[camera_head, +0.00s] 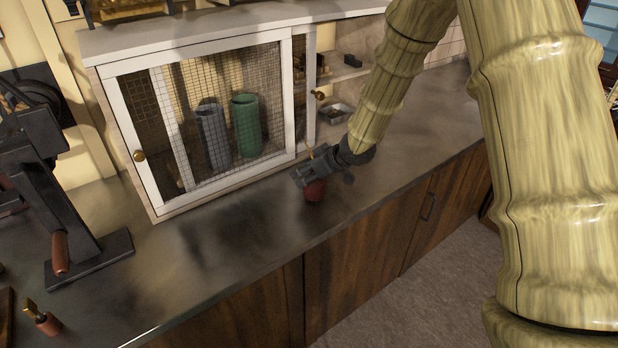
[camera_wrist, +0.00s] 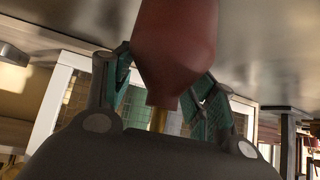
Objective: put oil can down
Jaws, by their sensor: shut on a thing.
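The oil can (camera_head: 314,191) is dark red and sits under my gripper (camera_head: 307,178) at the counter in front of the mesh cabinet. Its upper part is hidden by the gripper in the head view. In the wrist view the red oil can (camera_wrist: 176,50) fills the upper middle, with a brass-coloured part below its narrow end. The teal finger pads of my gripper (camera_wrist: 163,95) stand on either side of it, shut on it. The can looks close to the metal counter (camera_head: 225,240); I cannot tell whether its base touches.
A white cabinet (camera_head: 219,186) with mesh doors stands behind the gripper, holding a green container (camera_head: 246,125) and a grey one (camera_head: 212,137). A black press-like tool (camera_head: 88,258) stands at the left. The counter between is clear. The counter's front edge runs close by the can.

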